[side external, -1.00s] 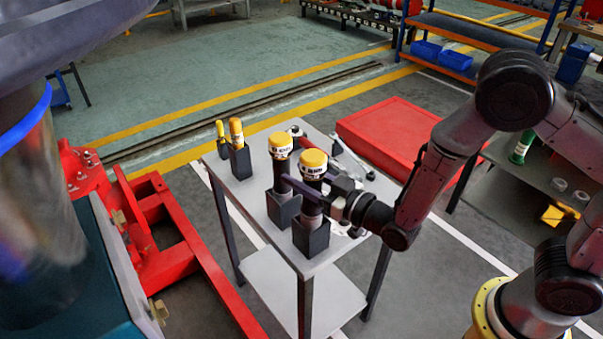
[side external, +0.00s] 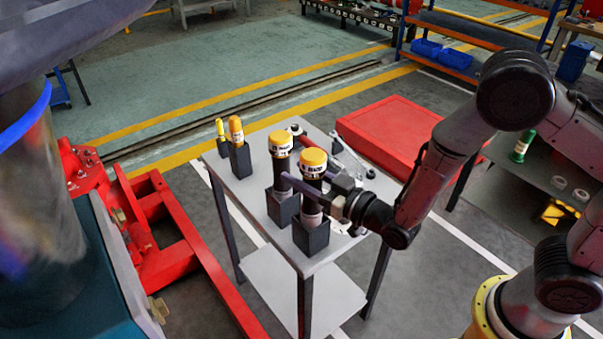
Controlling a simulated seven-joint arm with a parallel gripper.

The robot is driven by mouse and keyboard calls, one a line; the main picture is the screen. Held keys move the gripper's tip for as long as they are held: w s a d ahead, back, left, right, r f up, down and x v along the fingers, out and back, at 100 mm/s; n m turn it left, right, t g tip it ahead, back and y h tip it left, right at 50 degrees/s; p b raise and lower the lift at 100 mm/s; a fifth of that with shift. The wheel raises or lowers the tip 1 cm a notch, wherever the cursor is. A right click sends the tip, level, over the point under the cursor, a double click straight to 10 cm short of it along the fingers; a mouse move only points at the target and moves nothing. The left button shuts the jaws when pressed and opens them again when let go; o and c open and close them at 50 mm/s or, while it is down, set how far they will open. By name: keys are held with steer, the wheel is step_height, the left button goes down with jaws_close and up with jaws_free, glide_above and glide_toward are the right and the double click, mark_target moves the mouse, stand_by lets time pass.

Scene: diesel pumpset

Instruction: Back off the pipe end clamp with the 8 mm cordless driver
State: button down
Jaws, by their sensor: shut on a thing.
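Two cordless drivers with yellow caps stand upright in dark holders on a small grey table. My gripper (side external: 314,192) reaches in from the right and is shut on the nearer driver (side external: 313,170), just below its cap. This driver's lower end is in the front holder (side external: 311,238). The farther driver (side external: 281,150) stands just behind and left, in its own holder (side external: 282,208). The size labels are too small to read. I cannot make out the pipe end clamp; a large blurred cylinder with a blue band (side external: 28,120) fills the left edge.
Two slimmer yellow-handled tools (side external: 236,130) stand at the table's back left. Loose tools (side external: 345,152) lie at its back right. A red frame (side external: 185,240) is left of the table (side external: 255,262), a red box (side external: 385,135) behind it to the right.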

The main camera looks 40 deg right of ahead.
steer(key=shift+f, duration=0.85)
stand_by(0.3)
steer(key=shift+c, duration=1.8)
jaws_free()
steer(key=shift+o, duration=0.5)
steer(key=v, duration=1.3)
steer(key=shift+s, duration=0.4)
